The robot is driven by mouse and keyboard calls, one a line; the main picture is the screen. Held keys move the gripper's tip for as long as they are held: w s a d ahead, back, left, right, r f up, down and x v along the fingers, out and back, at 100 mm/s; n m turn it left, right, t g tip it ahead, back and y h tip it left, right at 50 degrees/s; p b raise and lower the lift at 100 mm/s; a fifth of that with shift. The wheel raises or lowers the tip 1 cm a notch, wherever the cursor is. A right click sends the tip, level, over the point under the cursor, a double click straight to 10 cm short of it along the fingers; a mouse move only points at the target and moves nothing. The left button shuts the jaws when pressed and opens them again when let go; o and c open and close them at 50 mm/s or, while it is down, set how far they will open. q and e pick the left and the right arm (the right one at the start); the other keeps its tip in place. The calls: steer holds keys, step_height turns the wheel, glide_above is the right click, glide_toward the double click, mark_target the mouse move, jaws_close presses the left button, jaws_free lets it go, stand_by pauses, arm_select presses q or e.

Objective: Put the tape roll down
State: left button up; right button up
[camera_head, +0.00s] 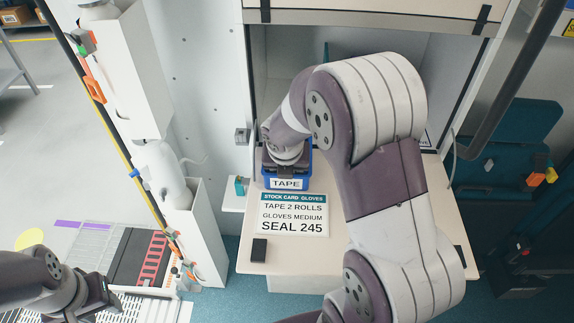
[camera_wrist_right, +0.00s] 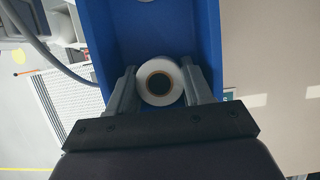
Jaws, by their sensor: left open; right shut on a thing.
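The white tape roll (camera_wrist_right: 160,82) sits between the two fingers of my right gripper (camera_wrist_right: 160,88), which is shut on it. In the right wrist view the roll shows its dark round core and lies within the outline of the blue bin (camera_wrist_right: 208,40). I cannot tell whether it touches the bin floor. In the head view the blue bin (camera_head: 265,172) carries a TAPE label, and my right arm hides the roll and most of the bin's inside. My left gripper (camera_head: 106,302) is open and empty at the lower left, far from the bin.
A stock card (camera_head: 293,214) lies on the pale shelf (camera_head: 310,262) in front of the bin. A dark block (camera_head: 259,250) is near the shelf's front left. White holders (camera_head: 205,235) stand left. A pale round thing (camera_wrist_right: 146,1) shows at the bin's far end.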

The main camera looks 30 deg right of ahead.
steer(key=o, duration=0.7)
steer(key=shift+r, duration=0.35)
steer(key=v, duration=1.1)
steer(key=s+a+f+m, duration=0.1)
steer(key=s+f+m, duration=0.1)
steer(key=m, duration=0.5)
steer(key=s+a+f+m+g+y, duration=0.1)
steer(key=s+a+f+m, duration=0.1)
steer(key=m, duration=0.5)
steer(key=s+a+f+m+y, duration=0.1)
steer(key=s+a+f+m, duration=0.1)
steer(key=m, duration=0.5)
steer(key=shift+s+f+g, duration=0.2)
steer(key=shift+s+f, duration=0.1)
steer(key=shift+f, duration=0.3)
steer(key=shift+s+f+g, duration=0.2)
steer(key=shift+s+f, duration=0.05)
steer(key=shift+f, duration=0.35)
steer(key=m, duration=0.2)
steer(key=s+f+m, duration=0.1)
steer(key=m, duration=0.1)
steer(key=s+a+f+m, duration=0.1)
steer(key=m, duration=0.2)
steer(key=shift+s+g, duration=0.25)
steer(key=shift+g, duration=0.05)
steer(key=shift+s+f+m, duration=0.15)
steer(key=shift+s+m, duration=0.1)
steer(key=shift+m, duration=0.55)
